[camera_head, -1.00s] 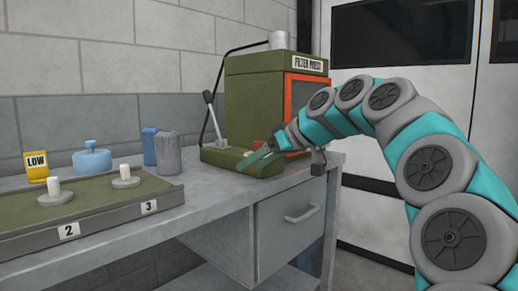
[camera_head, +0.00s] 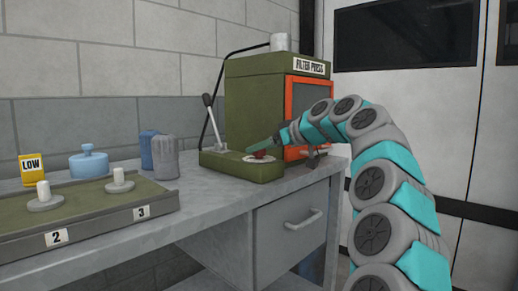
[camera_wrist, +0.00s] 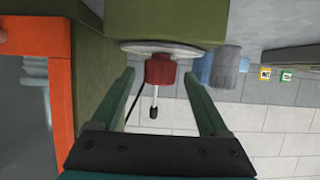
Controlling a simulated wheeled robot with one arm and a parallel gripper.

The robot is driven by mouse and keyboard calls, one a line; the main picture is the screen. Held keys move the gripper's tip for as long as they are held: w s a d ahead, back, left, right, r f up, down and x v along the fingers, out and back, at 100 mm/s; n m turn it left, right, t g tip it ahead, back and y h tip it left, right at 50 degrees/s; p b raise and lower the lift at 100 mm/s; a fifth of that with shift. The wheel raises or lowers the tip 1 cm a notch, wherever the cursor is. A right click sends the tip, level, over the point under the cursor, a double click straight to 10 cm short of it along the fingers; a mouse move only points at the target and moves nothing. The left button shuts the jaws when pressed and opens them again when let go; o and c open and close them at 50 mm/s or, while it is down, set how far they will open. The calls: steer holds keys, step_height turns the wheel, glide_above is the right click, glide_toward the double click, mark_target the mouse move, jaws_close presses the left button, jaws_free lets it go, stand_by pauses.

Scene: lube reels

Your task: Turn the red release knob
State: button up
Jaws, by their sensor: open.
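The red release knob (camera_head: 262,155) sits on a pale round plate (camera_head: 254,159) on the green base of the filter press. In the wrist view the red knob (camera_wrist: 160,71) shows on the same plate (camera_wrist: 160,49), between my two fingers. My gripper (camera_wrist: 158,84) is open, with one green finger on each side of the knob and visible gaps between. In the head view my gripper (camera_head: 268,146) is at the knob, and a finger partly covers it. Whether a fingertip touches the plate cannot be told.
The green filter press (camera_head: 252,108) with its orange-framed window stands behind. A lever (camera_head: 212,120) rises left of the knob. Blue and grey containers (camera_head: 165,157) stand further left, beside a tray (camera_head: 100,215) with numbered pegs. The bench front is clear.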

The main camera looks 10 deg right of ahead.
steer(key=shift+x, duration=1.05)
jaws_close()
